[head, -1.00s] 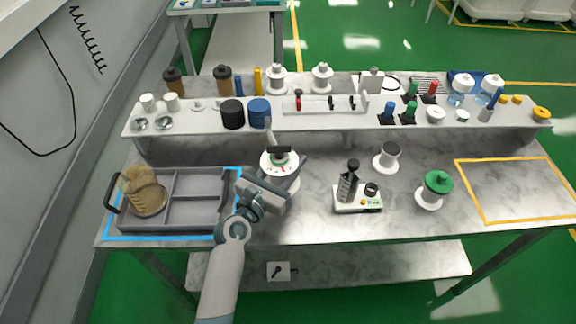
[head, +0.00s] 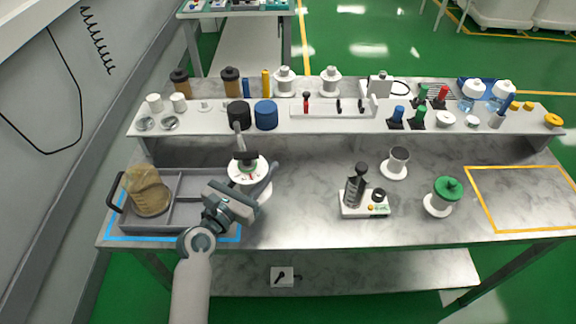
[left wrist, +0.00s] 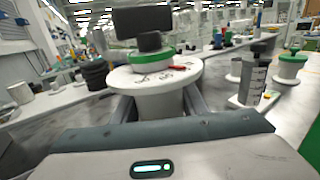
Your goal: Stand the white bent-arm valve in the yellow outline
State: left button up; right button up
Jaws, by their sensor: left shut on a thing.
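The white bent-arm valve (head: 247,172) is a white round body with a marked top face, a green ring, a black block and a grey arm rising from it. My left gripper (head: 250,188) is shut on its body, and the valve is upright. In the left wrist view the valve (left wrist: 155,80) sits between the fingers, its white flange above them. Its underside is hidden by the gripper, so I cannot tell its height above the table. The yellow outline (head: 474,200) is empty on the right of the tabletop. My right gripper is not in view.
A grey tray (head: 178,219) with a brown object stands inside a blue outline at the left. A black-and-white device (head: 360,205), a white spool (head: 395,168) and a green-topped spool (head: 440,203) stand between the valve and the yellow outline. A loaded shelf (head: 340,122) runs behind.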

pick_arm(q)
jog(key=s+a, duration=0.1)
jog(key=a, duration=0.1)
jog(key=s+a+b, duration=0.1)
jog(key=a, duration=0.1)
jog(key=s+a, duration=0.1)
jog(key=a, duration=0.2)
jog(key=shift+s+a+r+b, duration=0.1)
jog(key=shift+s+r+b, duration=0.1)
jog(key=shift+r+b, duration=0.2)
jog(key=s+a+r+b, duration=0.2)
jog(key=s+a+r, duration=0.1)
jog(key=s+a, duration=0.3)
jog(key=shift+s+a, duration=0.2)
jog(key=shift+a, duration=0.25)
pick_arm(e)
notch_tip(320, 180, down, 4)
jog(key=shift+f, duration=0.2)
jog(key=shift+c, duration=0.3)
